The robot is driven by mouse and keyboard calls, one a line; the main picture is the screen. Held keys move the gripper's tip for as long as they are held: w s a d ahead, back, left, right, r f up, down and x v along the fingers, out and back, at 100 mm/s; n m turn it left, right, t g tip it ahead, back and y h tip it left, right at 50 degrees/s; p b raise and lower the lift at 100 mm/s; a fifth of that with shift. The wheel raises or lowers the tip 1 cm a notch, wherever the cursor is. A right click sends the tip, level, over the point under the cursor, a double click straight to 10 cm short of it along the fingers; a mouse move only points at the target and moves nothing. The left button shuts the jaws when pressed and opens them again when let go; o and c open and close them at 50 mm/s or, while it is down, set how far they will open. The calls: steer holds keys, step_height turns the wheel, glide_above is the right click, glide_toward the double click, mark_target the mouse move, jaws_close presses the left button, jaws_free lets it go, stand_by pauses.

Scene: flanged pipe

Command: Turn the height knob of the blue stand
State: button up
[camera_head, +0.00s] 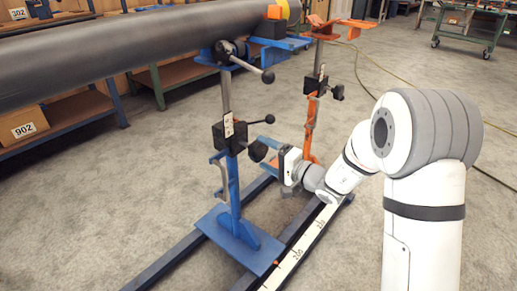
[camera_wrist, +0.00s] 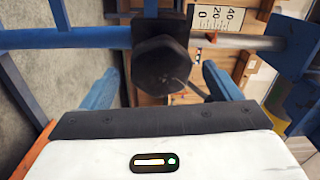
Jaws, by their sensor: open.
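The blue stand (camera_head: 233,190) stands upright, with a black clamp block (camera_head: 230,136) on its post. In the wrist view, the black faceted height knob (camera_wrist: 162,66) faces me near the middle of the picture. My gripper (camera_head: 264,148) is right of the post at about block height. In the wrist view, the blue fingers of my gripper (camera_wrist: 161,84) are open, one on each side of the knob, with visible gaps. I cannot tell how deep the knob sits between them.
A black-ended lever (camera_head: 268,118) sticks out right of the block, above my gripper. A large dark pipe (camera_head: 120,45) rests on top of the stand. An orange stand (camera_head: 312,110) is behind my gripper. Blue base rails (camera_head: 165,262) lie on the floor.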

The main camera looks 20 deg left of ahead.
mark_target(262, 153)
steer(key=v, duration=0.4)
steer(key=shift+p, duration=0.4)
